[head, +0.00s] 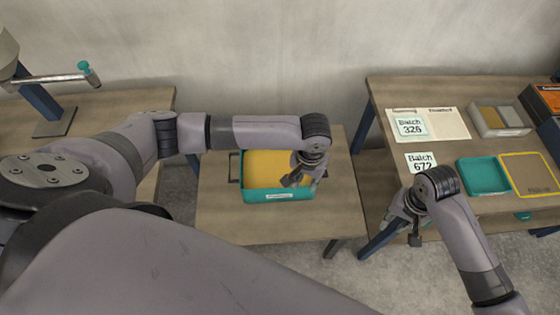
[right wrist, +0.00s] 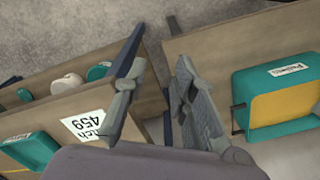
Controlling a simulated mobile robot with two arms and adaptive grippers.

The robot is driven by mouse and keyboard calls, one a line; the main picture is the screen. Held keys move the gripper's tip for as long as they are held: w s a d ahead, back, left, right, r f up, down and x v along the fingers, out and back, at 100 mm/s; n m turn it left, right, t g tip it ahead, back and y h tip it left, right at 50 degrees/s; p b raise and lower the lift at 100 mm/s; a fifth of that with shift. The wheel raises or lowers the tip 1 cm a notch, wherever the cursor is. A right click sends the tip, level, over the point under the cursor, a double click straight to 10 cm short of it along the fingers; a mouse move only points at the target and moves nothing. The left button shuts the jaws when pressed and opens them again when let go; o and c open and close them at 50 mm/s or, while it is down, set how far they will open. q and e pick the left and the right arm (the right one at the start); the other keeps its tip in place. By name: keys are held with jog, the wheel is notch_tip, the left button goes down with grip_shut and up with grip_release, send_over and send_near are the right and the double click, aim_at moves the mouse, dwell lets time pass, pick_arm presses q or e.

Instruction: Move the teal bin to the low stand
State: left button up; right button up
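The teal bin (head: 279,196), with a yellow inside and a white label on its front, sits on the low wooden stand (head: 220,218) in the middle of the head view. It also shows at the right of the right wrist view (right wrist: 282,80). My left gripper (head: 301,181) points down over the bin's right part and hides some of that side. I cannot tell whether it touches the bin or how far its fingers are apart. My right gripper (head: 409,222) hangs by the front left of the right table. In the right wrist view its fingers (right wrist: 158,108) are apart with nothing between them.
The right table (head: 385,110) holds batch cards (head: 409,126), a teal tray (head: 484,176), a yellow-edged board (head: 530,174) and a divided box (head: 500,120). A left table (head: 110,110) carries a lamp-like arm. A gap separates the stand from the right table.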

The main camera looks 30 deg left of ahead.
notch_tip(320, 180, up, 10)
jog(key=shift+w+a, duration=0.25)
jog(key=shift+s+f, duration=0.1)
jog(key=shift+f, duration=0.05)
dwell(0.4)
